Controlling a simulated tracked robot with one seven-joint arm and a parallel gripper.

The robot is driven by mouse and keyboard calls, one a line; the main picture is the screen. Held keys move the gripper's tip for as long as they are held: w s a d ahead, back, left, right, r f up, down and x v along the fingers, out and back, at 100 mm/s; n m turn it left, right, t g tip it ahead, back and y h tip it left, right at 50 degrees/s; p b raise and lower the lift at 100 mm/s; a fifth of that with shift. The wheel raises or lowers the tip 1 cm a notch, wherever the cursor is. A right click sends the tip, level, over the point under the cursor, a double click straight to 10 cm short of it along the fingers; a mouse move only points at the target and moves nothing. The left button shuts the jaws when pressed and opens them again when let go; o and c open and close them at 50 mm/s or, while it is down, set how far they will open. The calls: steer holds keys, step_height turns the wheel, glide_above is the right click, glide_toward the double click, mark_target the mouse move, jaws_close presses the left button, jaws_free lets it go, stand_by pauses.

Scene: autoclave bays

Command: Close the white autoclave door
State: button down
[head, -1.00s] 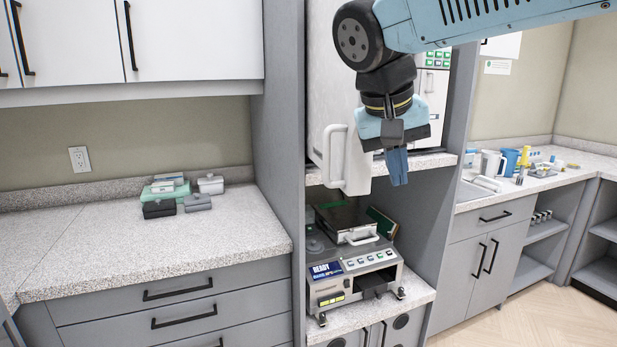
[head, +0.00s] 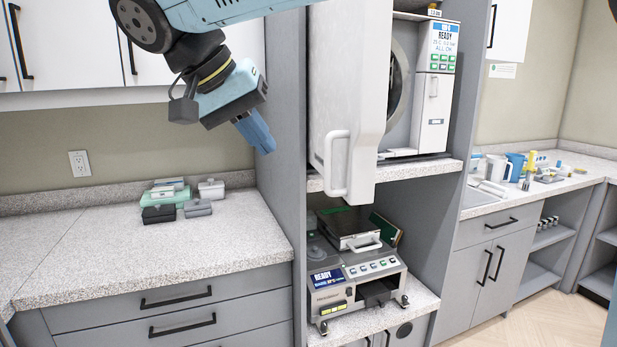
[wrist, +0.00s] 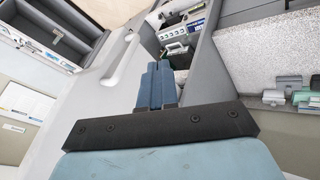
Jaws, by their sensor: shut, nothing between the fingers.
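The white autoclave (head: 433,112) stands on the upper shelf of the tall grey bay, with a display reading READY. Its white door (head: 352,85) stands open, swung out toward me on the left side, with a looped handle (head: 337,165) near its lower edge. Part of the round chamber opening shows to the right of the door. My gripper (head: 262,140) is shut and empty, in the air left of the door and apart from it, in front of the bay's left panel. In the wrist view the blue fingers (wrist: 157,85) are together, with the door handle (wrist: 122,55) to their left.
A second silver device (head: 355,285) with a READY display sits on the lower shelf. The grey bay side panel (head: 281,100) stands close behind my gripper. Small boxes (head: 165,195) lie on the left counter; jugs and bottles (head: 515,165) stand on the right counter.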

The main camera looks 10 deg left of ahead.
steer(key=w+d+f, duration=0.5)
steer(key=d+f, duration=0.1)
steer(key=f, duration=0.1)
steer(key=shift+d+f, duration=0.4)
stand_by(0.4)
steer(key=shift+s, duration=0.1)
